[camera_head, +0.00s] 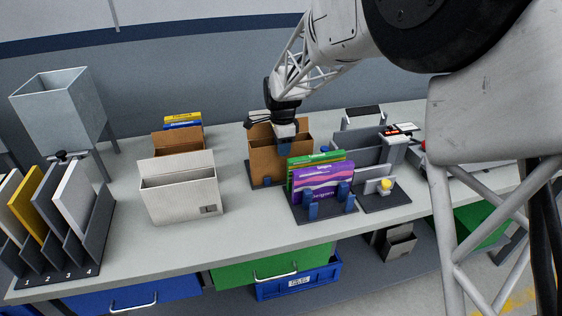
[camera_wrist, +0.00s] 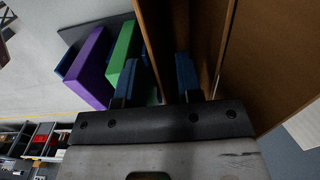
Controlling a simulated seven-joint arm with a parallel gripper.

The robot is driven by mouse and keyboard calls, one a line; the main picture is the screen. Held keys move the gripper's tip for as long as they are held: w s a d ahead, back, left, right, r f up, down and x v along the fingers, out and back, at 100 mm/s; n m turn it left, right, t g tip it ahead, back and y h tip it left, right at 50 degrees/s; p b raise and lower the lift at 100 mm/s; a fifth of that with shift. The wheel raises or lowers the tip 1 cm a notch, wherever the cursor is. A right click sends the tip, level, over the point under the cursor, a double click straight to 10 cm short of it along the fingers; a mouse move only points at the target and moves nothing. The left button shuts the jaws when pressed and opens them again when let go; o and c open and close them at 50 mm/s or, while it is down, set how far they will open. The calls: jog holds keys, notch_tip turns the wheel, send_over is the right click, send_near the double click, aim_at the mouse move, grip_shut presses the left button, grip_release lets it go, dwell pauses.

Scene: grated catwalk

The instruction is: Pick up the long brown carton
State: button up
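A brown carton (camera_head: 265,163) with an open top stands upright on a dark base on the bench, behind the green and purple boxes. Its brown panels fill the upper right of the wrist view (camera_wrist: 278,50). My gripper (camera_head: 285,140) points down at the carton's top. In the wrist view, my gripper's blue fingers (camera_wrist: 158,82) are apart, with a brown panel between them. One finger is beside the green box, the other among the brown panels. Contact with the panel cannot be made out. A second brown carton (camera_head: 178,139) stands behind the beige holder.
The purple box (camera_head: 322,182) and green box (camera_head: 298,178) stand close in front of the carton, on a base with blue posts. A grey fixture (camera_head: 362,150) stands to the right. A beige holder (camera_head: 180,195) stands left, with clear bench between.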

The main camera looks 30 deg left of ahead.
jog(key=shift+f, duration=0.95)
grip_shut()
